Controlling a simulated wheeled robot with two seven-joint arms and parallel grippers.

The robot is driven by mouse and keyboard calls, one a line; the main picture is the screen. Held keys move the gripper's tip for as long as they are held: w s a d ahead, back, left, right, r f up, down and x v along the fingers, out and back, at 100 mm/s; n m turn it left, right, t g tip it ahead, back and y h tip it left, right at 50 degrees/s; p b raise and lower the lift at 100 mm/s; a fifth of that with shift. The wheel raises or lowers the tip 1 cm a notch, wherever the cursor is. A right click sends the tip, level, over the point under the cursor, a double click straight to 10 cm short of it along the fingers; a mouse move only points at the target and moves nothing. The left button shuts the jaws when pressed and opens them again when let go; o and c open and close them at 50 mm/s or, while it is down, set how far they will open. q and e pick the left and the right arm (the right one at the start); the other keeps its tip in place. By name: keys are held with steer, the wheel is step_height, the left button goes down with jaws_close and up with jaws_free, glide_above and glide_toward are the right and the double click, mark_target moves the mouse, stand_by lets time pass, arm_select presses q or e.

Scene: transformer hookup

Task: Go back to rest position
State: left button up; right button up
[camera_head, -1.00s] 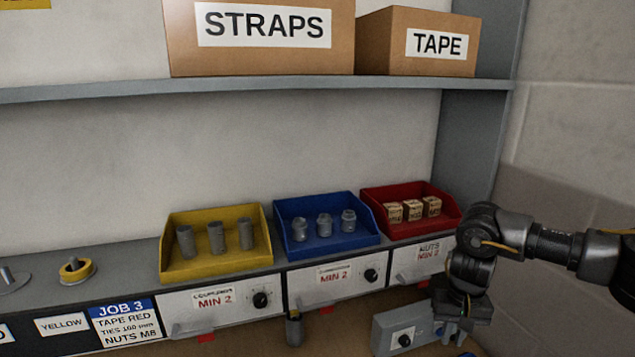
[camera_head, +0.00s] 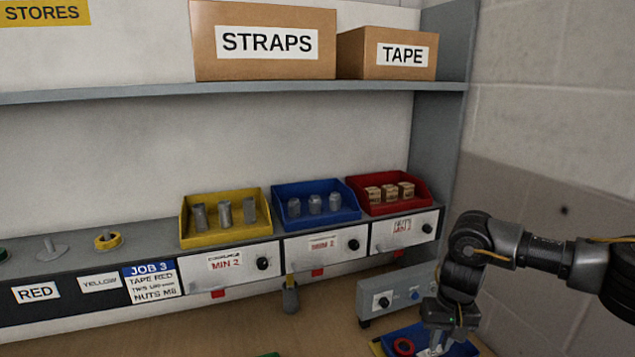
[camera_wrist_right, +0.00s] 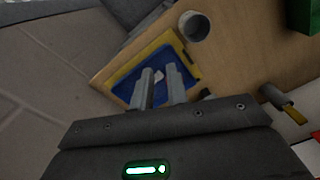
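My right gripper (camera_head: 438,347) hangs over a blue tray (camera_head: 466,346) at the bottom right of the head view, and its fingertips are hard to make out there. In the right wrist view, its two grey fingers (camera_wrist_right: 160,76) stand apart with a gap between them, pointing at the blue tray (camera_wrist_right: 185,78). A small pale item (camera_wrist_right: 158,77) shows beyond the gap; it seems to lie in the tray. A red ring (camera_head: 403,346) lies in the tray, left of the gripper. My left gripper is in neither current view.
A grey control box (camera_head: 397,293) stands just behind the tray. Yellow (camera_head: 224,237), blue (camera_head: 318,222) and red (camera_head: 392,208) bins with small parts sit on the ledge. A shelf (camera_head: 230,92) holds cartons. The bench left of the control box (camera_head: 240,325) looks mostly clear.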

steer(key=s+a+f+n+t+y, duration=0.15)
steer(key=a+f+n, duration=0.3)
steer(key=a, duration=0.45)
steer(key=s+a+f+n+g+y, duration=0.1)
steer(key=s+a+f+n+y, duration=0.3)
steer(key=a, duration=0.6)
steer(key=s+a+r+t+y, duration=0.1)
steer(key=s+a+t+y, duration=0.35)
steer(key=a, duration=0.75)
steer(key=s+d+f+m+g+h, duration=0.1)
steer(key=s+d+f+m+h, duration=0.3)
steer(key=s+d, duration=0.85)
steer(key=s+d+f+m+g+h, duration=0.15)
steer(key=s+d+f+h, duration=0.65)
steer(key=d, duration=0.8)
step_height(320, 180, down, 31)
steer(key=s+y+b, duration=0.2)
steer(key=s+b, duration=0.1)
steer(key=b, duration=0.3)
arm_select(q)
step_height(320, 180, down, 10)
steer(key=b, duration=0.4)
steer(key=shift+w, duration=0.45)
arm_select(e)
steer(key=s+d+f+g, duration=0.2)
steer(key=s+f, duration=1.3)
steer(key=f, duration=0.3)
steer(key=shift+s+d+n+h, duration=0.3)
steer(key=shift+d, duration=0.1)
